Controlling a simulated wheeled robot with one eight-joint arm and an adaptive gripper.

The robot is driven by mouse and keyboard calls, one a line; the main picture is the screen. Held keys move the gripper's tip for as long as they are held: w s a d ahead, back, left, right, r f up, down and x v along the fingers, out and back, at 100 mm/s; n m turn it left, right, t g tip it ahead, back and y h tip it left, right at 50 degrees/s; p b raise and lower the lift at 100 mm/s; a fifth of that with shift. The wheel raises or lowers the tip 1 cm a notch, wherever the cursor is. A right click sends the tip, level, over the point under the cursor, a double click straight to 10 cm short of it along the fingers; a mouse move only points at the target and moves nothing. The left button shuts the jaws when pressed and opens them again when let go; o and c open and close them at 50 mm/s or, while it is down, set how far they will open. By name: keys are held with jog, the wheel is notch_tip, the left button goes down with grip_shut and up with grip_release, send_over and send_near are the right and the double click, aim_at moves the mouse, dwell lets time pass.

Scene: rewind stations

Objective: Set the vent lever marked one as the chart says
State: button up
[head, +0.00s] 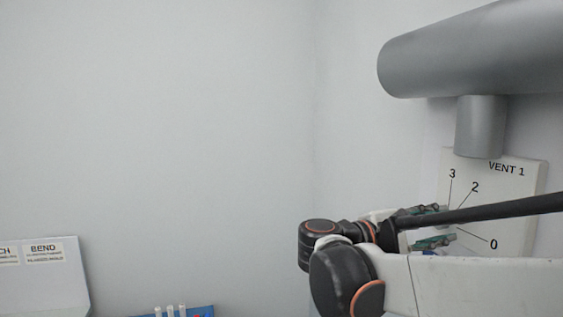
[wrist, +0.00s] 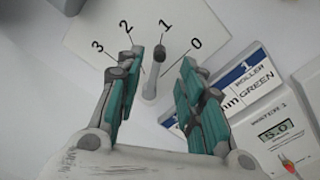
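The vent 1 panel (head: 515,190) is a white plate on the wall at the right of the head view, with marks 3, 2 and 0 showing. In the wrist view the panel (wrist: 100,25) shows 3, 2, 1 and 0. The lever (wrist: 152,80) is a pale arm with a dark knob, pointing at about mark 1. My gripper (wrist: 162,60) is open, with teal fingers on either side of the lever and gaps to both. In the head view my gripper (head: 449,224) is in front of the panel, and the lever is hidden or unclear. No vent chart is readable.
A grey duct (head: 470,55) runs above the panel, with a short pipe (head: 480,125) coming down to it. The wrist view shows a blue and white roller label (wrist: 240,80) and a display reading 5.0 (wrist: 279,130). A sign board (head: 40,275) stands lower left.

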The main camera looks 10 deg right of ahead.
jog(key=d, duration=0.5)
jog(key=w+d+p, duration=0.1)
jog(key=d, duration=0.2)
jog(key=shift+w, duration=0.1)
grip_shut()
